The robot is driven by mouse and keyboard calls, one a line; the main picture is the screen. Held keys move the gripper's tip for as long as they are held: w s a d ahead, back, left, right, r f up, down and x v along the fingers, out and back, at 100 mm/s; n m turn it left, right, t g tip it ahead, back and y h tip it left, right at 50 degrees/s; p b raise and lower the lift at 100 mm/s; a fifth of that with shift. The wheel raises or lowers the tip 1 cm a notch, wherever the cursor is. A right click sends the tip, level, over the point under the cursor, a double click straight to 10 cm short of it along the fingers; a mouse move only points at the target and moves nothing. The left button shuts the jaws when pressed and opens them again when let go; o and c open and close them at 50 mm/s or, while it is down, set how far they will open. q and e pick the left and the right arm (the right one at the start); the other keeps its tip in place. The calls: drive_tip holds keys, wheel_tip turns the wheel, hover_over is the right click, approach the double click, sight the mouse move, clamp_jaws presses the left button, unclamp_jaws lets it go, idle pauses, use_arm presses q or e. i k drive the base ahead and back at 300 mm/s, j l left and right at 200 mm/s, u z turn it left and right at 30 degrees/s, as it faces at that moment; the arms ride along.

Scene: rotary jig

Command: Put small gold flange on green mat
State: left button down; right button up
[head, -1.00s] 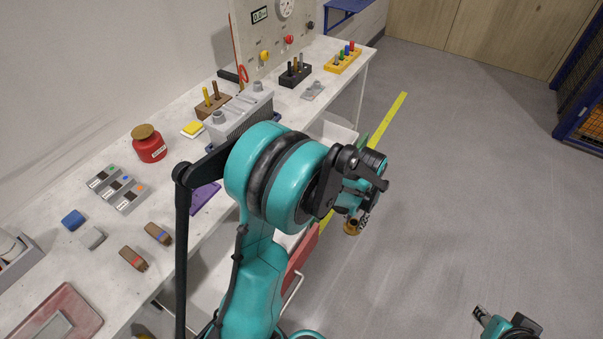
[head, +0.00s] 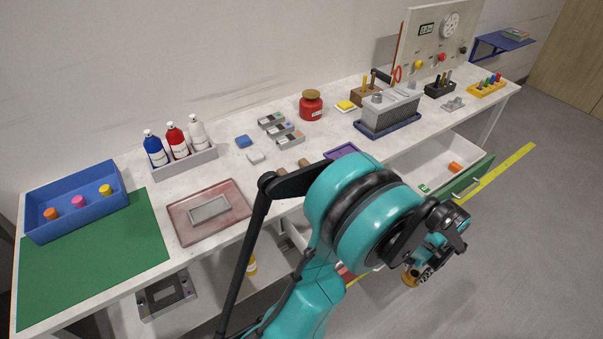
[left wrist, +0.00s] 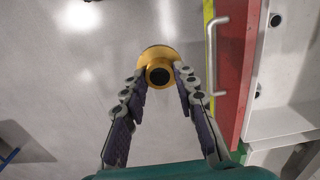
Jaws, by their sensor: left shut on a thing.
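The small gold flange (left wrist: 158,67), a gold ring with a dark hole, is gripped between the fingertips of my left gripper (left wrist: 160,80) in the left wrist view. In the head view the flange (head: 410,277) shows small at the end of my left gripper (head: 418,272), held over the floor in front of the bench. The green mat (head: 95,265) lies flat on the bench's left end, far to the left of the gripper. My right gripper is not in view now.
A blue bin (head: 85,205) with several coloured pegs stands at the mat's back edge. A pink tray (head: 235,200) lies right of the mat. An open drawer (head: 440,165) with a green front and a red drawer front (left wrist: 232,70) stick out. The mat's front part is clear.

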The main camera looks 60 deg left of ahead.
sight(92, 266)
drive_tip(key=u, duration=2.1)
